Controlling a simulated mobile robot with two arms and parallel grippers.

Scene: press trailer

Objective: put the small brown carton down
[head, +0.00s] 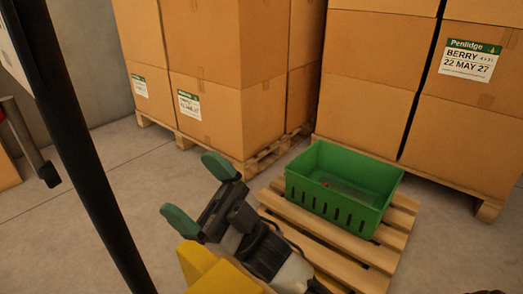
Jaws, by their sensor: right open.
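My right gripper (200,193) is at the lower middle of the head view. Its two green-padded fingers stand wide apart with nothing between them. It is over the grey floor, to the left of a green crate (335,222). I cannot make out a small brown carton for certain in this view. The crate stands on a low wooden pallet (396,243), and a small red spot shows inside it. My left gripper is not in view.
Large brown cartons are stacked on pallets at the back left (225,115) and back right (365,110). An orange-brown surface (6,172) shows at the left edge. A dark upright post (85,165) crosses the left side. Floor (110,190) is clear left of the gripper.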

